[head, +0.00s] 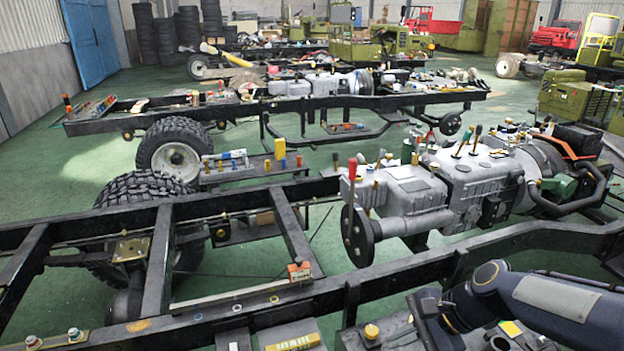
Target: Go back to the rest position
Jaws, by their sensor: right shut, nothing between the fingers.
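My right arm comes in at the lower right, dark blue with a light panel. My right gripper (434,316) is near the bottom edge, low beside the front rail of the near chassis frame (232,316). It is shut and holds nothing. Its fingers are dark and partly lost against the dark parts around them. My left gripper is not in view.
A grey engine and gearbox (440,190) sits on the near chassis, close beyond my right arm. Black wheels (172,150) stand at the left. A second chassis (370,103) lies behind. Green floor (70,190) is clear at the left.

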